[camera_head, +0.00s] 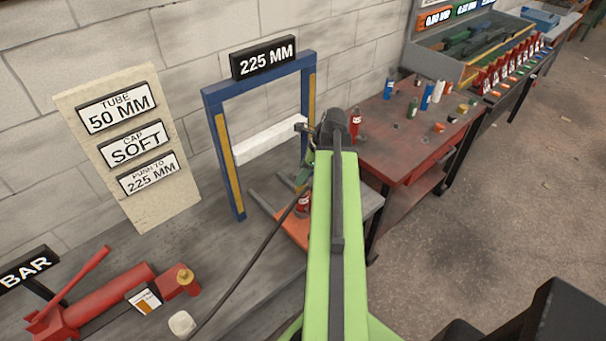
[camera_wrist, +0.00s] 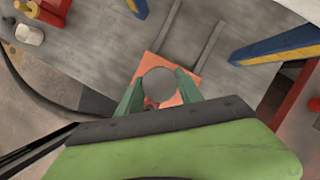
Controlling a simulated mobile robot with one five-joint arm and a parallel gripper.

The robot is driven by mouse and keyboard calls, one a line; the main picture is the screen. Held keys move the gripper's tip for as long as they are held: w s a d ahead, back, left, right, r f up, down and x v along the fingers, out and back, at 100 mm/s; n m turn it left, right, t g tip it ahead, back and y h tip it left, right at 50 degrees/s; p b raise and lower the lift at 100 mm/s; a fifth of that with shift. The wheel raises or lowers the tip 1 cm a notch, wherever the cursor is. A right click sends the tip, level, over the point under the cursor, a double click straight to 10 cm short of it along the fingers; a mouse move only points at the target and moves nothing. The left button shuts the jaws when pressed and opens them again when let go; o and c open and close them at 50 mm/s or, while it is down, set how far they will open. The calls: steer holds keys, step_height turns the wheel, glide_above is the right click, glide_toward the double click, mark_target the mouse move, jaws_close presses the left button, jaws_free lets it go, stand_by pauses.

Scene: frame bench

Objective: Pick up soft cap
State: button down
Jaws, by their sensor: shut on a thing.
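My gripper (camera_wrist: 159,88) has its two green fingers closed on the sides of a round grey piece (camera_wrist: 159,84), seen from above in the wrist view. I cannot tell from its face whether this is the soft cap. An orange plate (camera_wrist: 155,64) lies below it, inside the blue frame (camera_head: 222,150) in the head view. There my gripper (camera_head: 303,172) is partly hidden by my arm, and a small red item (camera_head: 303,204) shows just below it. A sign (camera_head: 139,147) on the pale board reads "CAP SOFT".
A red jack (camera_head: 110,300) lies on the grey bench at the lower left, with an off-white block (camera_head: 182,323) beside it. A white crossbar (camera_head: 265,142) spans the frame. The red table (camera_head: 405,150) at the right holds several bottles and small pieces.

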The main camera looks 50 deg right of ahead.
mark_target(297, 173)
steer(key=r+p, duration=0.5)
steer(key=shift+s+r, duration=0.1)
steer(key=shift+s, duration=0.1)
steer(key=s+d+r+p, duration=0.2)
steer(key=s+r+p, duration=0.3)
steer(key=s, duration=0.6)
steer(key=shift+d+r+p, duration=0.2)
steer(key=shift+r+p, duration=0.1)
steer(key=shift+p, duration=0.05)
